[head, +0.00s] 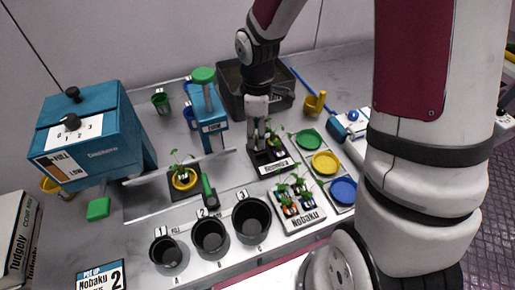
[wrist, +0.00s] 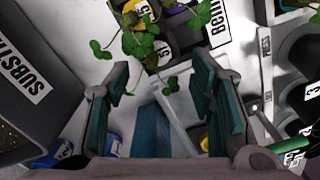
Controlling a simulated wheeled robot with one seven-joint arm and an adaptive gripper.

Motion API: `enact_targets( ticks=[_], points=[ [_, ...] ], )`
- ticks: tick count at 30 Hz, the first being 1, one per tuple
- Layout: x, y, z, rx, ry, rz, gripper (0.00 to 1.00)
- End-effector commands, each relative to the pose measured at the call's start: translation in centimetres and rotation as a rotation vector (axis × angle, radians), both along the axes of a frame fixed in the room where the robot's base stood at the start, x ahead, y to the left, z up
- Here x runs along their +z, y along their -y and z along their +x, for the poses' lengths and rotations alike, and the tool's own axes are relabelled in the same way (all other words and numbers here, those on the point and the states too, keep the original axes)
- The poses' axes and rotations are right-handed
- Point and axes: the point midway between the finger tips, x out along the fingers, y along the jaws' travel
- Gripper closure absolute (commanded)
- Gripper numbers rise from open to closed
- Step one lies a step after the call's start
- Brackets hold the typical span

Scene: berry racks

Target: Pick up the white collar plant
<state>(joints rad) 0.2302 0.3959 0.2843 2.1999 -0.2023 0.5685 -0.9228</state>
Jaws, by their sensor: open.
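My gripper (head: 258,146) is open and points down over the small black tray with a white label (head: 278,167) in the head view. In the wrist view its two fingers (wrist: 160,82) are apart with nothing between them. Just beyond the fingertips are green leaves (wrist: 139,43) of seedlings in that tray. Leaves partly cover the pots, so which stem belongs to the whitish collar is hard to tell.
A Nobaku tray (head: 303,222) with several seedlings stands in front. Black pots (head: 210,238) line the front edge. A yellow-collared plant (head: 184,179), a blue press (head: 211,126) and a blue dispenser (head: 90,130) are left. Coloured dishes (head: 325,163) are right; a dark bin (head: 232,92) is behind.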

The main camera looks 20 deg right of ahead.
Motion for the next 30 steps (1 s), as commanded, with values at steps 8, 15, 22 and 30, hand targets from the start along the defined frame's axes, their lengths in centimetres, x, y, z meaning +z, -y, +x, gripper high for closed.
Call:
enact_targets(
  ticks=[8,15,22,30],
  points=[
    [-3.9,-0.2,0.3,0.001,-0.003,0.000,0.50],
    [-4.5,-0.1,0.4,0.000,0.000,0.000,0.50],
    [-4.5,-0.1,0.4,0.000,0.000,0.000,0.80],
    [-4.5,-0.1,0.4,0.000,0.000,0.000,0.95]
  ],
)
